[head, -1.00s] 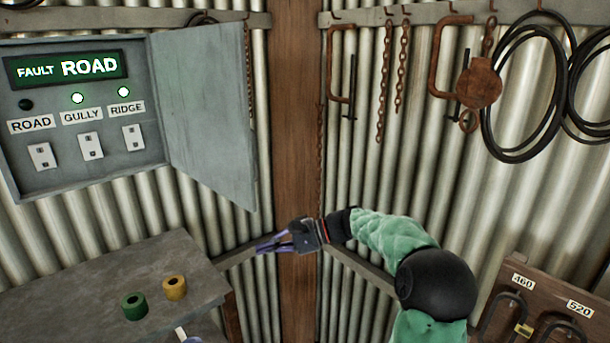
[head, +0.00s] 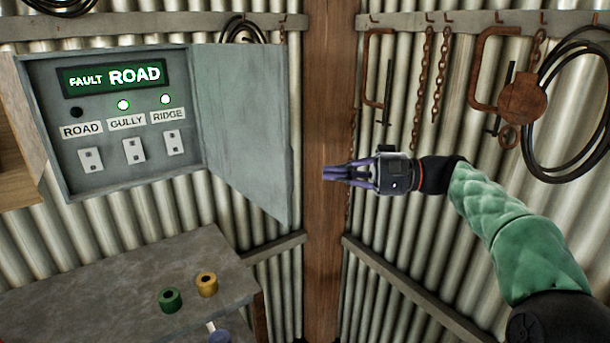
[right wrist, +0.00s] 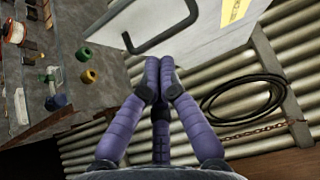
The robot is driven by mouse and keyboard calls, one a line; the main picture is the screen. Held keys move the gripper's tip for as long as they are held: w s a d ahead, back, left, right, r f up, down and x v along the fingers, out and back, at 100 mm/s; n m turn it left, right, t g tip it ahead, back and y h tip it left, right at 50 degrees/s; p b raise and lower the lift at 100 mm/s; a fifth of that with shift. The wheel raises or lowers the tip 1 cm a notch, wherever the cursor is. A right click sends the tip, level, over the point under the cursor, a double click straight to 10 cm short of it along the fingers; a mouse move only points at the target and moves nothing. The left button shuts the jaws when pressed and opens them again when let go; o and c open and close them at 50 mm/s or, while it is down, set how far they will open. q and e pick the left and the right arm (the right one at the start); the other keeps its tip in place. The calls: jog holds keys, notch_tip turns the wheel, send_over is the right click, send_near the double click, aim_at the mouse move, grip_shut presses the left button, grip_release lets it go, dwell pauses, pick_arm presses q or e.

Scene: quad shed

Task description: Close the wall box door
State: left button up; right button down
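The grey wall box (head: 60,150) hangs on the corrugated wall at the left of the head view. Its door (head: 240,125) is hinged on the box's right side and stands open, swung out to the right. In the right wrist view the door (right wrist: 215,25) shows at the top with a dark bar handle (right wrist: 160,35). My right gripper (head: 326,172) is just right of the door's free edge, apart from it in the head view. Its purple fingers (right wrist: 158,75) are together with nothing between them. My left gripper is not in view.
A grey workbench (head: 110,285) stands below the box, with a green roll (head: 170,300) and a yellow roll (head: 207,284) on it. A wooden post (head: 325,240) stands behind my gripper. Chains (head: 421,85), clamps and a cable coil (head: 570,110) hang on the right wall.

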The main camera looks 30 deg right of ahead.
jog(key=a+p, duration=0.1)
jog(key=a, duration=0.5)
jog(key=shift+w+a, duration=0.25)
jog(key=shift+w, duration=0.2)
jog(key=shift+a, duration=0.1)
